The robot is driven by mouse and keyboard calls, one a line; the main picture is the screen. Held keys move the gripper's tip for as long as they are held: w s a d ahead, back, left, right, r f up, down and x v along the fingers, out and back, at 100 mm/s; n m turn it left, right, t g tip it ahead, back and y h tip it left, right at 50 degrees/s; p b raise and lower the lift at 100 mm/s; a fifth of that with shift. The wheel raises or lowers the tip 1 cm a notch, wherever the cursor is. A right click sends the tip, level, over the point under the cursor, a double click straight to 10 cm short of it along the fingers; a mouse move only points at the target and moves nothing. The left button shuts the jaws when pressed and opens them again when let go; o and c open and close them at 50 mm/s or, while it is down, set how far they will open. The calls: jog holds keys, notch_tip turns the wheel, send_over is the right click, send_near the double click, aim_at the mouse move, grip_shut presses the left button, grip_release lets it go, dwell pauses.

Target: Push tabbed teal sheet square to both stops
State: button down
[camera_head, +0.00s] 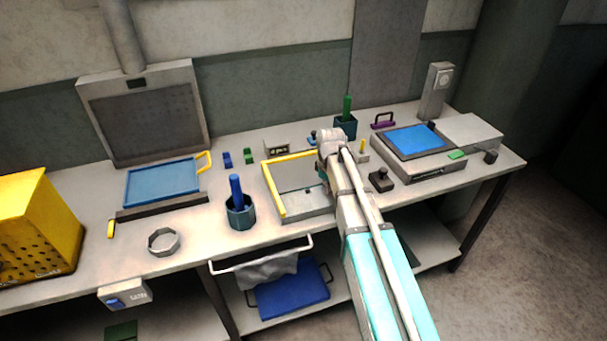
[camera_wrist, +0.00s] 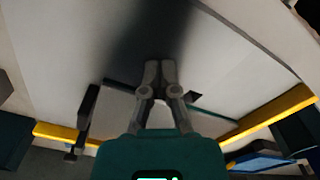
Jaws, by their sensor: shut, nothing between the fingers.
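In the head view, two yellow stop bars, one along the left side (camera_head: 272,190) and one along the back (camera_head: 288,158), meet at the back-left corner of a grey framed bed (camera_head: 310,213). In the wrist view yellow bars show at lower left (camera_wrist: 68,135) and right (camera_wrist: 272,115); their corner is hidden behind my gripper. My gripper (camera_wrist: 155,66) is shut and empty over the pale surface. A thin teal edge (camera_wrist: 220,116) runs beside the fingers, with a small dark piece near the right finger. The teal sheet's extent and contact with the fingers cannot be told.
A dark clamp-like piece (camera_wrist: 86,112) stands left of the fingers. Around the bed are a cup with a blue handle (camera_head: 240,212), a dark cup with a green handle (camera_head: 345,125), a black knob (camera_head: 380,180) and a blue-topped box (camera_head: 417,141). Bench front-left has a ring (camera_head: 163,242).

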jog(key=shift+w+a, duration=0.2)
jog(key=shift+w, duration=0.45)
jog(key=shift+w+a, duration=0.2)
jog(key=shift+w, duration=0.45)
jog(key=shift+s, duration=0.2)
dwell(0.3)
jog(key=shift+s+d, duration=0.15)
jog(key=shift+s, duration=0.25)
jog(key=shift+r, duration=0.15)
notch_tip(320, 180, up, 8)
jog(key=p, duration=0.8)
dwell(0.4)
dwell(0.4)
